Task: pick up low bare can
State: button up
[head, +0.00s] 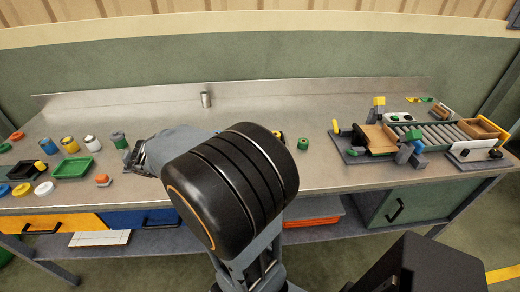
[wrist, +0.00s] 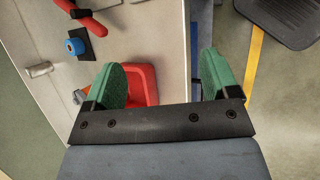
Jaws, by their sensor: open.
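A bare metal can (head: 205,99) stands upright near the back of the steel bench in the head view, left of the middle. A pale grey cylinder (wrist: 40,69) shows near the left edge of the wrist view; I cannot tell whether it is the same can. My gripper (head: 135,155) is over the left part of the bench, in front of and left of the bare can, partly hidden by my arm. In the wrist view my gripper (wrist: 165,78) has its green fingers wide apart, with nothing held between them.
Several coloured cans and lids stand at the left, beside a green tray (head: 73,167). A roller conveyor (head: 435,134) fills the right side. A red bin (wrist: 144,83) and a blue round part (wrist: 75,47) show in the wrist view. The bench around the bare can is clear.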

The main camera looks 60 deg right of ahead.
jog(key=d+f+n+g+h, duration=0.1)
jog(key=d+n+h, duration=0.1)
jog(key=d, duration=0.5)
jog(key=d+f+n+g+h, duration=0.1)
jog(key=d+f+n, duration=0.1)
jog(key=d, duration=0.5)
jog(key=d+f+n+g+h+p, duration=0.1)
jog(key=d+n+h, duration=0.1)
jog(key=d, duration=0.5)
jog(key=shift+s+d+f+n+h, duration=0.2)
jog(key=shift+s+f+n+h, duration=0.15)
jog(key=shift+n, duration=0.25)
jog(key=shift+p+x, duration=0.65)
jog(key=shift+x, duration=2.45)
jog(key=shift+c, duration=0.5)
jog(key=c, duration=1)
jog(key=shift+r, duration=0.1)
